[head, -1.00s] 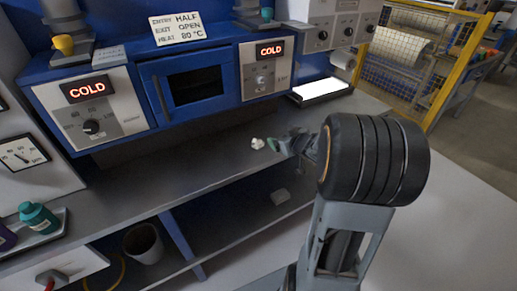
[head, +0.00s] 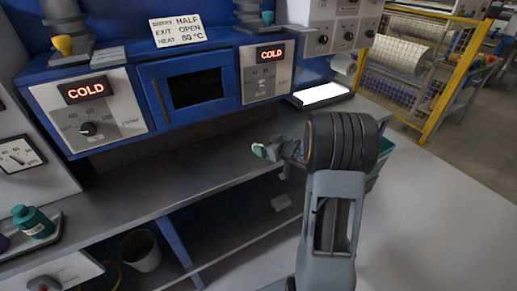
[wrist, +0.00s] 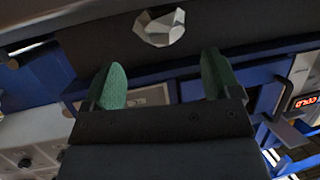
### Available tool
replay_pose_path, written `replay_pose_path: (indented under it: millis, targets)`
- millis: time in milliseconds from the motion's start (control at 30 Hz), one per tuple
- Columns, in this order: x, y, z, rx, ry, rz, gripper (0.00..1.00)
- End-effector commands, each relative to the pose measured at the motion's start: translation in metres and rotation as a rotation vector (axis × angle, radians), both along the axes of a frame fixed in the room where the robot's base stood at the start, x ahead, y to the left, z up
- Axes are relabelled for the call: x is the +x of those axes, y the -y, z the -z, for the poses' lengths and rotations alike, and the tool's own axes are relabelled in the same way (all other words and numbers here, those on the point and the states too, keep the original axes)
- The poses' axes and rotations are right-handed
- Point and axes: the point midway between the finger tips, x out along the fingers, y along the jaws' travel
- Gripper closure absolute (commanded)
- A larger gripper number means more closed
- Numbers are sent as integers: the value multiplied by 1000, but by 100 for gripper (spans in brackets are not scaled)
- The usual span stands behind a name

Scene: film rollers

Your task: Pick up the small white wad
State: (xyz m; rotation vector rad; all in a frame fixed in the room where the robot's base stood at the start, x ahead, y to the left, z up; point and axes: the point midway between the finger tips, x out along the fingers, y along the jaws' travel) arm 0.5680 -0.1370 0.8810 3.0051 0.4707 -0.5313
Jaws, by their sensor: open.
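The small white wad (wrist: 160,27) shows in the wrist view near the top edge, a crumpled, faceted lump on a dark grey surface. My gripper (wrist: 162,65) is open, its two green fingers spread wide. The wad lies beyond the fingertips, roughly centred across the gap between them, and nothing is between the fingers. In the head view my gripper (head: 265,151) is over the grey counter in front of the blue oven unit. There the fingers cover the wad's place, and I cannot make out the wad clearly.
The grey counter (head: 150,195) runs under the blue oven unit (head: 190,88), which has lit COLD displays. A bright white panel (head: 321,93) lies to the right. Below are an open shelf and a bin (head: 141,250).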

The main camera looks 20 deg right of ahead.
Motion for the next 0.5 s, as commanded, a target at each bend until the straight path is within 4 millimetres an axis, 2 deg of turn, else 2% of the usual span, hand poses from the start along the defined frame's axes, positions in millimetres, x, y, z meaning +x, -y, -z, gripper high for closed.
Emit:
replay_pose_path:
  millis: [300,500]
  targets:
    - [35,-16,14,0,0,-2,17]
    - [42,-17,16,0,0,1,17]
